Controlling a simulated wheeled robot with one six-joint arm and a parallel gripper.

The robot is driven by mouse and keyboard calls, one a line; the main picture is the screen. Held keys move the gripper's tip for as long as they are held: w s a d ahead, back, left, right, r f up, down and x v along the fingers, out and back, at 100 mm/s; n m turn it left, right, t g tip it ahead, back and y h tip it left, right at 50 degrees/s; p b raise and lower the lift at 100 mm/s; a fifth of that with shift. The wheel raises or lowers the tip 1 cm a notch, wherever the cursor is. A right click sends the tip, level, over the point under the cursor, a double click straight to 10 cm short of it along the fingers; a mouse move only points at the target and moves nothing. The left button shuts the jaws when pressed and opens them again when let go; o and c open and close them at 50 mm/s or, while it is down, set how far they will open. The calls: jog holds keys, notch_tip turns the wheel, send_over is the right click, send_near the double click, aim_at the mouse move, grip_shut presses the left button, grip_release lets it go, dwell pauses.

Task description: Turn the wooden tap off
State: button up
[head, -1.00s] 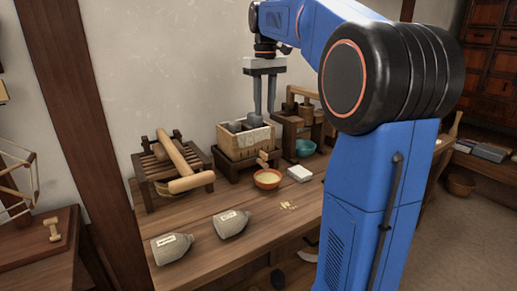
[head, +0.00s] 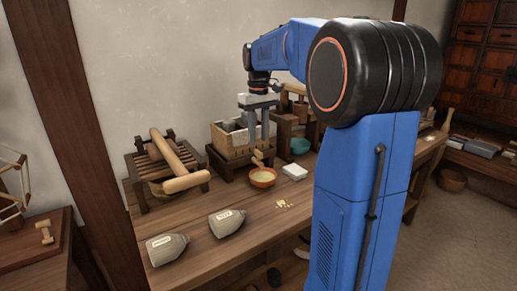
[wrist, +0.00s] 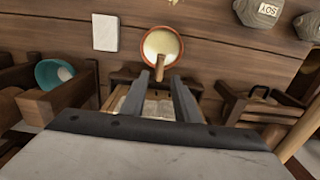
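The wooden tap (head: 258,156) sticks out from the front of a wooden box (head: 232,145) on a dark stand. It hangs over an orange bowl (head: 263,177) with pale contents. In the wrist view the tap (wrist: 160,68) lies ahead between the fingers, its end over the bowl (wrist: 161,45). My gripper (head: 259,142) points down at the front right of the box, just above the tap. Its two grey fingers are apart in the wrist view (wrist: 158,83), with nothing seen held. I cannot tell whether either finger touches the tap.
A white block (head: 294,171) lies right of the bowl, and a teal bowl (head: 300,146) stands behind it. Two labelled grey bottles (head: 227,222) lie at the front. A slatted wooden rack (head: 165,168) with rollers stands left. The bench front has free room.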

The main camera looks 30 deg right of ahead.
aim_at(258, 151)
jog(key=shift+f, duration=2.7)
grip_shut()
